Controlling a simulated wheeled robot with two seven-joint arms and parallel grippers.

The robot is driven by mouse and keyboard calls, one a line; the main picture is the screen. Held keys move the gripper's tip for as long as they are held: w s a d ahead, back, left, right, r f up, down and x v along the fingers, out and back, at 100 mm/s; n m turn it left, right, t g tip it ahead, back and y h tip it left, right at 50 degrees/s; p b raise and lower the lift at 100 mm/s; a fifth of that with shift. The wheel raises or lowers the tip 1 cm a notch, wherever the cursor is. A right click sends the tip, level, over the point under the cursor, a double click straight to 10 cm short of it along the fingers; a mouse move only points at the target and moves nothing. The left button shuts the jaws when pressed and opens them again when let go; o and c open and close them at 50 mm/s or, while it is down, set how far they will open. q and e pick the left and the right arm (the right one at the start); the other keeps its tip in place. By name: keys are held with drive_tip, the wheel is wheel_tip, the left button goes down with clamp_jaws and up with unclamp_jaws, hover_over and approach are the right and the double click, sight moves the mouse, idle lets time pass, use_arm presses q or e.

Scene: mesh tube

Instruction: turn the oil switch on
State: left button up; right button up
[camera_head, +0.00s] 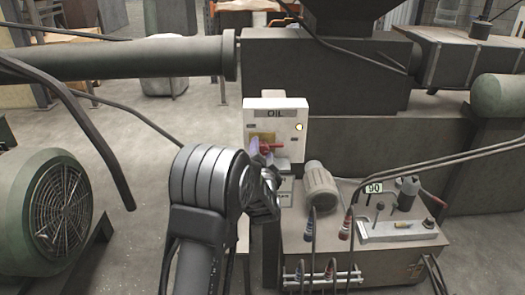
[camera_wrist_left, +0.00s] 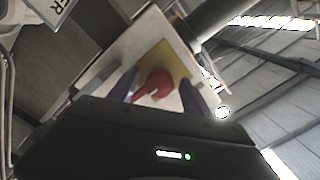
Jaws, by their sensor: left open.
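The white oil switch box (camera_head: 285,108), labelled OIL, stands upright at the middle of the head view. Its red rotary switch (camera_head: 266,148) sits on a yellow plate (camera_head: 262,136). In the left wrist view the red switch (camera_wrist_left: 157,82) shows on the yellow plate (camera_wrist_left: 178,62), between the two purplish fingers. My left gripper (camera_head: 262,151) is open at the front of the box, with a finger on either side of the switch. I cannot tell whether the fingers touch it. My arm hides the box's lower left. My right gripper is not in view.
A round light (camera_head: 299,127) shows bright on the box's right side. A hydraulic unit (camera_head: 350,245) with a motor (camera_head: 320,187), hoses and levers stands at the lower right. A large green motor (camera_head: 45,210) is at the left. A thick horizontal pipe (camera_head: 130,60) runs behind.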

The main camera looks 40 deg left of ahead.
use_arm(q)
drive_tip(key=v, duration=0.7)
idle(0.4)
drive_tip(key=s+d+f+n+g+h, duration=0.2)
drive_tip(key=d+f+h, duration=0.3)
drive_tip(key=d+f, duration=0.5)
drive_tip(key=s+d+f+n+g+h, duration=0.15)
drive_tip(key=d+f+h, duration=0.25)
drive_tip(key=d+f, duration=0.55)
drive_tip(key=s+d+f+g+h, duration=0.2)
drive_tip(key=s+d+f, duration=0.4)
drive_tip(key=s, duration=0.3)
drive_tip(key=s+d+f+n+g+h, duration=0.1)
drive_tip(key=s+d+f+g+h, duration=0.1)
drive_tip(key=s+d+f+g, duration=0.3)
drive_tip(key=s+d+f+g+h, duration=0.2)
drive_tip(key=s+d+f, duration=0.4)
drive_tip(key=s+f, duration=0.3)
drive_tip(key=s+g, duration=0.1)
drive_tip(key=s, duration=0.3)
drive_tip(key=shift+d, duration=0.4)
